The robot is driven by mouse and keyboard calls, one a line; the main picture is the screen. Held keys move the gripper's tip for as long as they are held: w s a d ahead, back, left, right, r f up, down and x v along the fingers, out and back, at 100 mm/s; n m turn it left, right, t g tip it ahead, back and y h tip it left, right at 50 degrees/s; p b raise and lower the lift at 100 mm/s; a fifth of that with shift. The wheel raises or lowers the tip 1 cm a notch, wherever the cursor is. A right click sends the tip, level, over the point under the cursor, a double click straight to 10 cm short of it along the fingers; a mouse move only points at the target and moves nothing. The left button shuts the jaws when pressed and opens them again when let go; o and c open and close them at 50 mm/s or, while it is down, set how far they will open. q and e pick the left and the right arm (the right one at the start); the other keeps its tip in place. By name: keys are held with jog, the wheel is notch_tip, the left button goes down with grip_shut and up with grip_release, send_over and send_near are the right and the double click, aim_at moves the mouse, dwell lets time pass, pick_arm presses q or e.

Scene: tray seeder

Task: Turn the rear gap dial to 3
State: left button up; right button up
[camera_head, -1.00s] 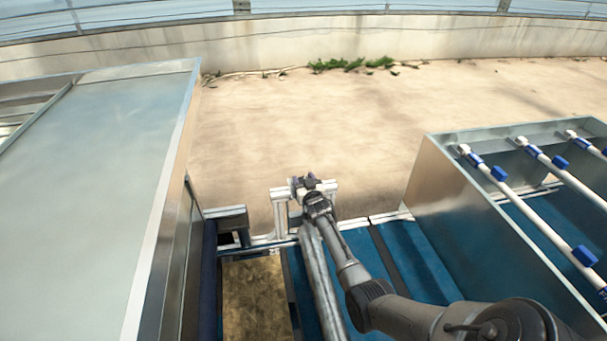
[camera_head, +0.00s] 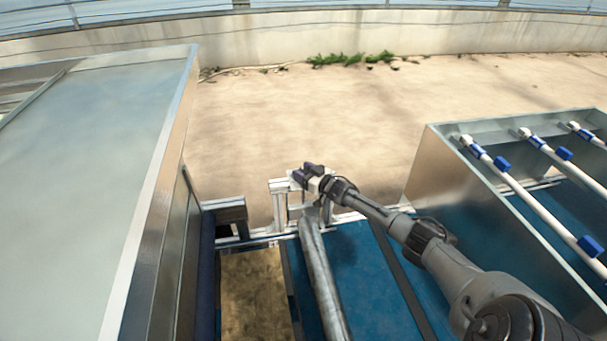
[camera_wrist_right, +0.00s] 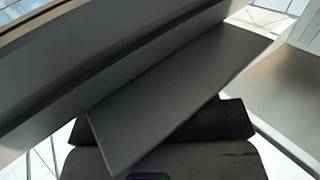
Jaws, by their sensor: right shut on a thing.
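My right gripper (camera_head: 304,177) is at the silver frame post (camera_head: 281,208) at the far end of the roller. It is shut on a small part there, at the place of the rear gap dial. The gripper hides this part, so no scale or number can be read. In the right wrist view, the dark gripper body (camera_wrist_right: 165,160) fills the bottom. A flat grey slab (camera_wrist_right: 185,90) crosses slantwise in front of it; I cannot tell whether this is a finger or part of the dial. My left gripper is not in view.
A long metal roller (camera_head: 319,270) runs towards me beside a brown board (camera_head: 253,292). A large metal cabinet (camera_head: 90,160) stands at left. An open metal bin (camera_head: 432,180) with white pipes (camera_head: 520,198) stands at right. Bare floor lies behind the frame.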

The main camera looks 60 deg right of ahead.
dwell(0.4)
jog(key=o, duration=0.9)
jog(key=shift+r, duration=0.1)
jog(key=shift+s, duration=0.55)
jog(key=s, duration=0.4)
jog(key=s+a, duration=0.1)
jog(key=s, duration=0.3)
jog(key=s+a+p, duration=0.1)
jog(key=s, duration=0.3)
jog(key=shift+s, duration=0.3)
